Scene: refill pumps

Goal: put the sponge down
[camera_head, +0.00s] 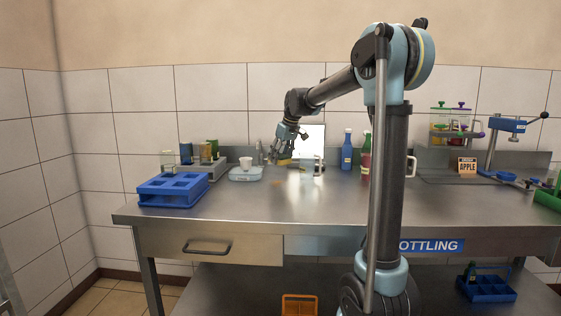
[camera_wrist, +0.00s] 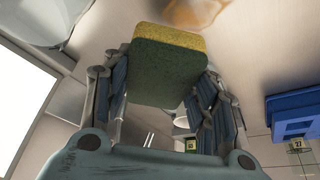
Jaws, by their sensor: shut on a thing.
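The sponge (camera_wrist: 168,68) is a block with a green face and a yellow side, seen large in the wrist view. My gripper (camera_wrist: 166,88) is shut on it, with one finger at each side. In the head view my gripper (camera_head: 285,146) hangs over the back middle of the steel bench (camera_head: 240,215), and the sponge (camera_head: 284,161) shows as a small yellowish strip below it. I cannot tell from this view whether the sponge touches the bench. An orange-brown stain (camera_wrist: 193,10) is on the surface beyond the sponge in the wrist view.
A white cup (camera_head: 245,162) on a pale device (camera_head: 245,175) and a blue rack (camera_head: 172,190) stand left of my gripper. A clear mug (camera_head: 318,167), a blue bottle (camera_head: 346,150) and a red bottle (camera_head: 366,156) stand to the right. The bench's front middle is clear.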

